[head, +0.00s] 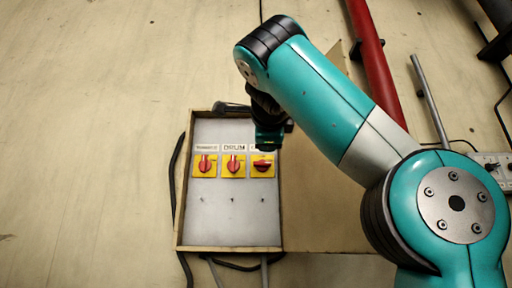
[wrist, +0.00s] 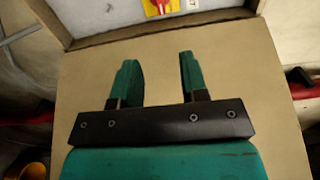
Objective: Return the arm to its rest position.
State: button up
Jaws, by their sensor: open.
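My arm, teal with dark joints, reaches from the lower right across to the panel in the head view. My gripper (head: 268,138) is in front of the panel's upper right, partly hidden by its own wrist. In the wrist view my gripper (wrist: 157,62) is open, its two teal fingers apart with nothing between them. The grey control panel (head: 231,220) has three red rotary switches on yellow plates. The left switch (head: 205,165) and the middle switch (head: 234,165) have upright handles; the right switch (head: 262,166) has its handle level. A label above the middle reads DRUM.
A red pipe (head: 372,55) and a thin grey pipe (head: 429,100) run along the wall at right. Dark cables hang beside and below the panel. A grey switch box (head: 495,168) is at the far right. The wall left of the panel is bare.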

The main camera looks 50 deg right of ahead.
jog(key=w+a+f+n+t+y, duration=0.5)
jog(key=w+a+f+n+y, duration=0.25)
jog(key=w+a+n, duration=0.5)
jog(key=w+a+f+n+g+y, duration=0.1)
jog(key=a+f+n+g+y, duration=0.2)
jog(key=f+n, duration=0.45)
jog(key=w+a+f+n+g+y, duration=0.1)
jog(key=w+a+f+n+y, duration=0.25)
jog(key=f, duration=0.65)
jog(key=s+a+f+n+g+y, duration=0.1)
jog(key=s+a+f+n+g, duration=0.3)
jog(key=f, duration=0.5)
jog(key=s+a+f+n+g+y, duration=0.1)
jog(key=s+a+f+n+g, duration=0.15)
jog(key=s+f, duration=0.45)
jog(key=s+a+f+n+g+y, duration=0.2)
jog(key=s+f+n+g, duration=0.3)
jog(key=s+f, duration=0.8)
jog(key=shift+s+a+g, duration=0.45)
jog(key=shift+s+g, duration=0.1)
jog(key=shift+s, duration=0.3)
